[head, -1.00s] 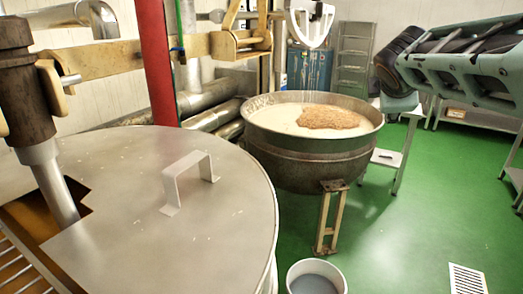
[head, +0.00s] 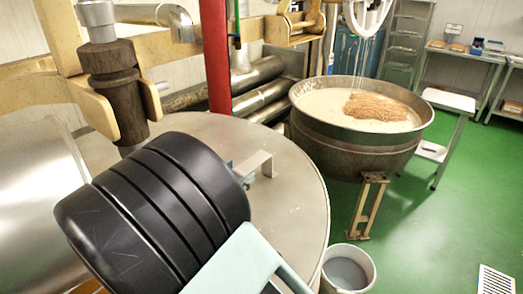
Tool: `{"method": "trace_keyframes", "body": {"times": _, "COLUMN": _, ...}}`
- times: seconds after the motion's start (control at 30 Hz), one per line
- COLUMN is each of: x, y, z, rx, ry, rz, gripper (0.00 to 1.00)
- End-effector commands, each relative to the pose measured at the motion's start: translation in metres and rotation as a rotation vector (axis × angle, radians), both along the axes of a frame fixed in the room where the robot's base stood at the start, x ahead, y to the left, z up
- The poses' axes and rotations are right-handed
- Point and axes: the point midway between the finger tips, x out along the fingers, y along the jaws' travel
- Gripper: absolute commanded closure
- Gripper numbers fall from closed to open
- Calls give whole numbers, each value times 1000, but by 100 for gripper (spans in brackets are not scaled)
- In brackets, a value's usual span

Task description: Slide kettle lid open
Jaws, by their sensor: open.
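The kettle lid (head: 292,205) is a flat, round, brushed-metal cover in the lower left of the head view. Its raised strap handle (head: 262,163) shows only in part, just right of the black ribbed section of my arm. That section and my pale teal arm link cover much of the lid's left and front. The notch in the lid around the stirrer shaft is also hidden.
A brown-and-grey stirrer shaft (head: 112,80) stands behind the lid. A red post (head: 216,55) rises at its back edge. An open kettle of pale mix (head: 340,155) stands to the right.

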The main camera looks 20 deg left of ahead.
Motion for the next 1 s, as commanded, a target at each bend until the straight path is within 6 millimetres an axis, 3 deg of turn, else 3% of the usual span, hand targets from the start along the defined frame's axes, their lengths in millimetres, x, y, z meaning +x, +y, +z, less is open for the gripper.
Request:
{"method": "trace_keyframes", "body": {"times": 0.17, "x": 9, "y": -2, "z": -4, "rx": -30, "ry": 11, "rz": 1, "gripper": 54}}
{"method": "trace_keyframes", "body": {"times": 0.6, "x": 65, "y": -25, "z": -4, "rx": -27, "ry": 12, "rz": 1, "gripper": 54}}
{"method": "trace_keyframes", "body": {"times": 0.93, "x": 69, "y": -27, "z": -4, "rx": -26, "ry": 12, "rz": 2, "gripper": 54}}
{"method": "trace_keyframes", "body": {"times": 1.0, "x": 69, "y": -27, "z": -4, "rx": -26, "ry": 12, "rz": 2, "gripper": 59}}
